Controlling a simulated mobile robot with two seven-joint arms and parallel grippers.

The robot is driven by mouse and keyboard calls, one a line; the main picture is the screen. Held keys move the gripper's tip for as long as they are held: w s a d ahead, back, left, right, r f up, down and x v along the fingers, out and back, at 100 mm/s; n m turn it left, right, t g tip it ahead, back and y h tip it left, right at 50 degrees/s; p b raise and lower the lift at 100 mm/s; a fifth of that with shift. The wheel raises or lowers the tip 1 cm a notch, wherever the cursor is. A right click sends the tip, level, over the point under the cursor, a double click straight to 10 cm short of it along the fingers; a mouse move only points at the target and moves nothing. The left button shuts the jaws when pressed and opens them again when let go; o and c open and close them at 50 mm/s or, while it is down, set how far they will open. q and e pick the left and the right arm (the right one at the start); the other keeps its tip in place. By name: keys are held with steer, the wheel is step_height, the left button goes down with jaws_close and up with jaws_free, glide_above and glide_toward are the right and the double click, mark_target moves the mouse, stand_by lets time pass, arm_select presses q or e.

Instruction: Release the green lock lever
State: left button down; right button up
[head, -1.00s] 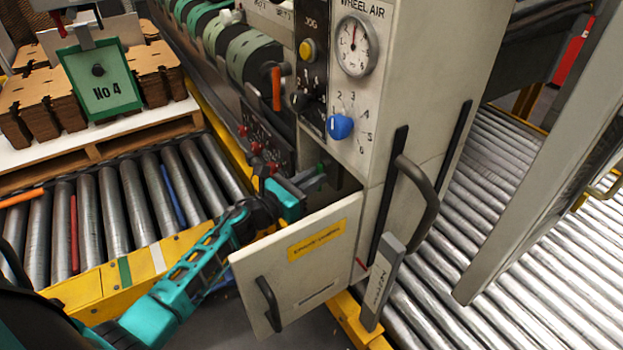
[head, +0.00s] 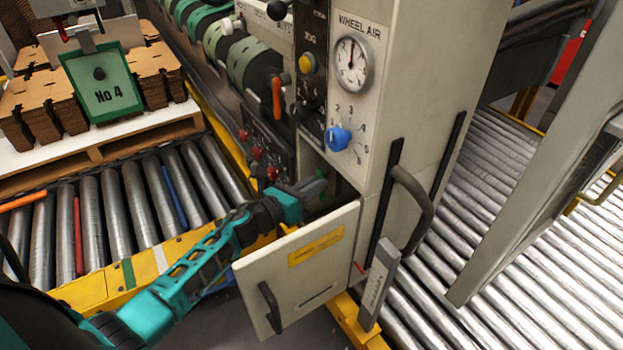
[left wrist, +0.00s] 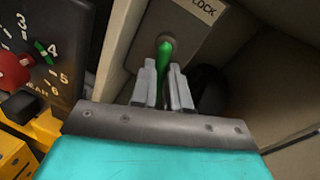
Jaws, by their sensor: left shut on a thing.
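The green lock lever (left wrist: 165,58) sticks out from a grey plate marked "LOCK" in the left wrist view. My left gripper (left wrist: 165,80) is shut on the lever, one grey finger on each side of it. The lever's green upper end shows above the fingertips. In the head view my left gripper (head: 316,187) reaches into the open compartment behind the cabinet door, and the lever is hidden there. My right gripper is not in view.
The open cabinet door (head: 300,270) stands close below my left gripper, with a dark handle. A blue knob (head: 338,139) and a gauge (head: 351,64) are on the panel above. Roller conveyors (head: 115,215) lie at left and right.

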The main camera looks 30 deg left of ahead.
arm_select(q)
steer(key=n+p, duration=0.2)
steer(key=r+n+g+p, duration=0.1)
steer(key=shift+s+d, duration=0.2)
steer(key=shift+d, duration=0.1)
steer(key=n+p, duration=0.1)
steer(key=n, duration=0.1)
steer(key=n+p, duration=0.1)
steer(key=shift+s+d+r+g+h+p, duration=0.1)
steer(key=shift+d+r+g+h+p, duration=0.05)
steer(key=shift+r+g+h+p, duration=0.15)
steer(key=shift+d+r+n+g+h+p, duration=0.15)
steer(key=shift+n+g+h+p, duration=0.2)
steer(key=shift+n+p, duration=0.85)
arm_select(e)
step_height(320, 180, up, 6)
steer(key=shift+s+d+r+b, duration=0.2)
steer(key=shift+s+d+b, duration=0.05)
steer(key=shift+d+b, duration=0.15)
arm_select(q)
steer(key=shift+s+n, duration=0.1)
steer(key=shift+n, duration=0.3)
steer(key=c, duration=1.1)
jaws_free()
